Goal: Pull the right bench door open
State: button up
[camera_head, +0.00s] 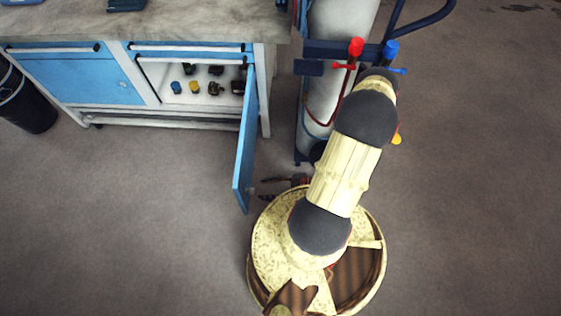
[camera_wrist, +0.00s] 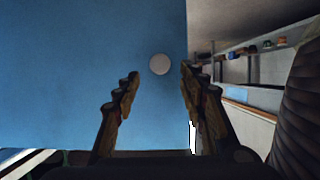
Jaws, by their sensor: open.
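The right bench door (camera_head: 245,150) is a blue panel on the workbench's right cupboard. It stands swung wide open, jutting out from the bench front. In the wrist view the blue door (camera_wrist: 70,70) fills the left and middle, with a round grey knob (camera_wrist: 159,64) on its face. My gripper (camera_wrist: 160,78) is open, its fingers either side of the knob in the picture; contact cannot be told. The right finger overlaps the door's edge. In the head view my gripper (camera_head: 266,188) is small and dark, just right of the door's lower end, partly hidden by my arm.
The open cupboard (camera_head: 150,75) holds several small coloured items. A closed blue door (camera_head: 80,80) is at left, with a black bin (camera_head: 25,105) beside it. A grey gas cylinder (camera_head: 322,100) on a blue trolley stands right of the bench. Floor in front of the bench is clear.

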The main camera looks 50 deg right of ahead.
jog(key=v, duration=0.6)
jog(key=shift+s, duration=0.1)
dwell(0.5)
